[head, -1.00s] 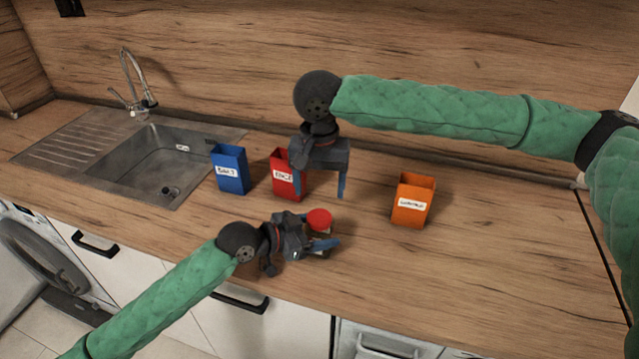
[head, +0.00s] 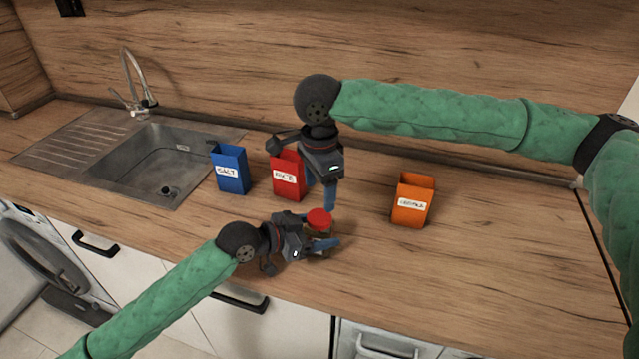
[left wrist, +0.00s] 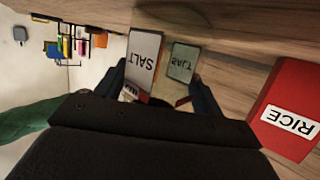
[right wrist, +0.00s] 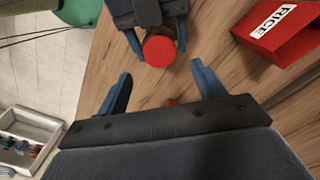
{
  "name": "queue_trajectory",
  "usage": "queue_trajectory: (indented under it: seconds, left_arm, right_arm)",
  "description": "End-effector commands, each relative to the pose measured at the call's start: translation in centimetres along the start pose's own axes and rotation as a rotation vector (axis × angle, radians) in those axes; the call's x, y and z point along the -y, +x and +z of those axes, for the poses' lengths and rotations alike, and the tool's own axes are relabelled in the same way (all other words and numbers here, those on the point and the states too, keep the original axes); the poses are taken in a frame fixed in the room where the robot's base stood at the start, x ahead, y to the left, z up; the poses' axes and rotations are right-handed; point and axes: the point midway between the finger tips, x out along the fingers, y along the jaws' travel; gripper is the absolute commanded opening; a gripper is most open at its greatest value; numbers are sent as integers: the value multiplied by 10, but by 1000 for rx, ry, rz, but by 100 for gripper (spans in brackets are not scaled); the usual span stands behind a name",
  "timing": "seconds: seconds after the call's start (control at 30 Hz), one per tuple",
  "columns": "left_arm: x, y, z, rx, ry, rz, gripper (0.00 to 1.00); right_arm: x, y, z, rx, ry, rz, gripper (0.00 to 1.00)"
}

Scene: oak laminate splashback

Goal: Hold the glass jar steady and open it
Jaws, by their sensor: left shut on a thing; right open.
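The jar's red lid (head: 319,218) shows near the front of the worktop, its body (head: 321,232) mostly hidden by my left gripper (head: 325,237). That gripper is shut around the jar from the left. In the left wrist view, a pale body with a SALT label (left wrist: 144,60) is between the fingers; a second SALT label shows beside it. My right gripper (head: 320,196) is open and empty, pointing down just above and behind the lid. In the right wrist view the round lid (right wrist: 159,49) is beyond the open fingers, apart from them.
A blue SALT container (head: 230,172) and a red RICE container (head: 287,178) stand behind on the left. An orange container (head: 412,202) stands to the right. The sink (head: 150,165) is at far left. Worktop right of the orange container is clear.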

Motion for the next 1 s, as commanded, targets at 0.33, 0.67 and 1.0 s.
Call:
queue_trajectory:
  seconds: [0.33, 0.67, 1.0]
  left_arm:
    - [0, 0, 0, 1, 0, 0, 4]
    - [0, 0, 0, 1, 0, 0, 4]
    - [0, 0, 1, 1, 0, 0, 4]
  right_arm:
    - [0, 47, 0, 0, -1, 2, 68]
    - [0, 72, 0, 0, -2, 0, 68]
    - [0, 73, 0, 0, -2, 0, 58]
